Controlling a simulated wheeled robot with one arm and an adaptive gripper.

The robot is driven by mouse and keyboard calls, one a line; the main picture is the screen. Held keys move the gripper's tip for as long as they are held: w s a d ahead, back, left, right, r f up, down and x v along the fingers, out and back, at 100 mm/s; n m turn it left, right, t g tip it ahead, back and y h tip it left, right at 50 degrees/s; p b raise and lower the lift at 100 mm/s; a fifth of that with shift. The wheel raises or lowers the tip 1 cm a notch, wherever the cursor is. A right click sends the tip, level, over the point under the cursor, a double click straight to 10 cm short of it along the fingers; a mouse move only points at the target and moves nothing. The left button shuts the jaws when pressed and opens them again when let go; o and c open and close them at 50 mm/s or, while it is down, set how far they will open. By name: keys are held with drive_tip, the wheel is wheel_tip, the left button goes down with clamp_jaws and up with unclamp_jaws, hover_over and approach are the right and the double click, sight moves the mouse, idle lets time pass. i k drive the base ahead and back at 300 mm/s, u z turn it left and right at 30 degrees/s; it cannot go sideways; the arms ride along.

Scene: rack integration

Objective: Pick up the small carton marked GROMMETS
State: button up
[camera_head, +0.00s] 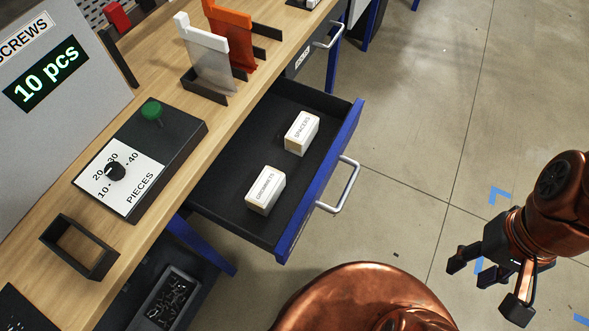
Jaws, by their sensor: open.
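The small white carton marked GROMMETS (265,190) sits inside the open drawer (233,174), towards its near end. A similar white carton, whose label appears to read SPACERS (302,132), sits farther back in the same drawer, apart from it. My gripper (484,290) is at the lower right, over the floor, well to the right of the drawer. Its fingers are apart and nothing is between them.
The drawer's blue front (325,180) has a metal handle (342,186) facing the floor. The wooden bench top (140,245) overhangs on the left and holds a dial box (145,160). Open floor (420,150) lies between drawer and gripper.

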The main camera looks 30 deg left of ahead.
sight(263, 196)
drive_tip(key=z, duration=0.05)
drive_tip(key=i, duration=3.2)
drive_tip(key=z, duration=5.95)
drive_tip(key=i, duration=0.55)
drive_tip(key=u, duration=0.05)
